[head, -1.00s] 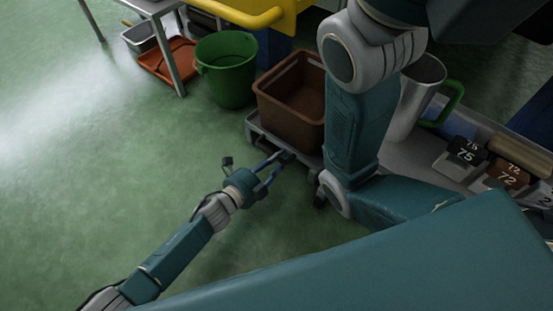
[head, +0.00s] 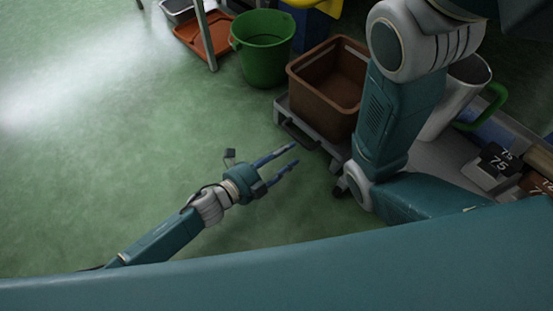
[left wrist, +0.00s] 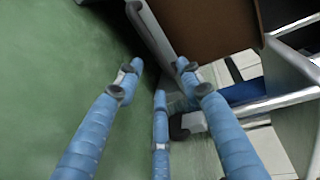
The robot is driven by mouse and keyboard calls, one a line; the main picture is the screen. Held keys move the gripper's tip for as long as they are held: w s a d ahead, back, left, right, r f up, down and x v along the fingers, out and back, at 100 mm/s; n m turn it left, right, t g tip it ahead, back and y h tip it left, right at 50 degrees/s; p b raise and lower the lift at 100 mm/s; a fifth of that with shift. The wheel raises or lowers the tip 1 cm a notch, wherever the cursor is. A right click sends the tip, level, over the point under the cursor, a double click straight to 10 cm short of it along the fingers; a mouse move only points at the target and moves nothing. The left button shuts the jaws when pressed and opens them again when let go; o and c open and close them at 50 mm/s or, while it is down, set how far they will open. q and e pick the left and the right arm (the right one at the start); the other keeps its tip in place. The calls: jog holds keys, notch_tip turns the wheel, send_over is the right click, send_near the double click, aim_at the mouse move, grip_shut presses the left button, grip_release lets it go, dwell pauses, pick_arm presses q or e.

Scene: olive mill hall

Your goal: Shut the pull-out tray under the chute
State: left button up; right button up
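I cannot clearly make out a pull-out tray or a chute; neither is plainly identifiable in these views. My left gripper (head: 294,155) is open and empty, low over the green floor, with its fingers pointing right. In the head view its fingertips lie just below a dark handle (head: 302,136) on the front edge of a low grey cart (head: 283,103). In the left wrist view the open fingers (left wrist: 160,78) have nothing between them, and the cart's grey edge (left wrist: 151,30) lies beyond. My right gripper is not in view; one of my arms hides part of the cart.
A brown crate (head: 318,98) and a metal jug (head: 455,100) stand on the cart, with numbered blocks (head: 492,168) at right. A green bucket (head: 265,60) stands behind, beside an orange tray (head: 190,48) on the floor. The floor at left is free.

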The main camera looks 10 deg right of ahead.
pick_arm(q)
jog(key=v, duration=0.3)
jog(key=shift+s+a+r, duration=0.15)
jog(key=shift+s+a, duration=0.1)
jog(key=shift+a, duration=0.1)
